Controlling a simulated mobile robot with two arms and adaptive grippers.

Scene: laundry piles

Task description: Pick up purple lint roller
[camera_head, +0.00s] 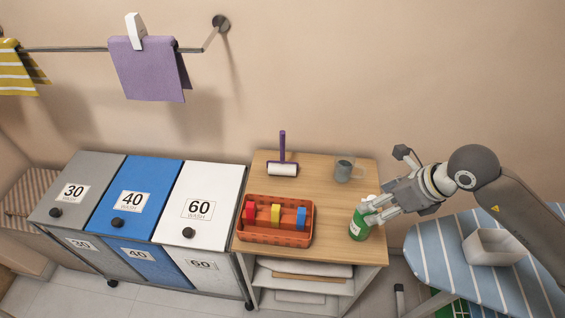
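The purple lint roller (282,156) stands on the wooden table top near its back edge, left of the middle. Its purple handle points up and its white roll lies low and crosswise. My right gripper (372,209) is at the table's right side, well to the right of and in front of the lint roller. Its fingers are at a green bottle (358,225) and cover part of it. I cannot tell whether they grip it. My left gripper is not in view.
An orange basket (271,241) with red, yellow and blue items stands in front of the lint roller. A grey mug (344,169) is to its right. Laundry bins (206,177) stand left of the table, and a striped ironing board (437,249) with a white container is right.

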